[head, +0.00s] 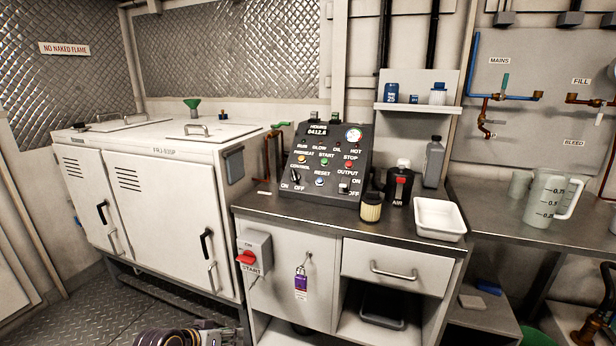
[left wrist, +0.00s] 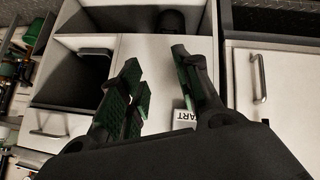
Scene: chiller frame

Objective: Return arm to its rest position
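My left gripper (left wrist: 155,75) shows in the left wrist view with its two dark, green-padded fingers apart. It is open and nothing is between the fingers. The pale cabinet front lies behind them, with the switch box marked START (left wrist: 187,117) partly hidden behind the right finger. In the head view only a piece of my left arm (head: 178,337) shows at the bottom edge, in front of the white enclosure and the cabinet. I cannot make out my right gripper in either view.
The white enclosure (head: 150,190) stands at the left. The cabinet's red-handled switch (head: 247,258) and drawer handle (head: 393,272) stick out. Metal floor (head: 90,300) is clear at lower left.

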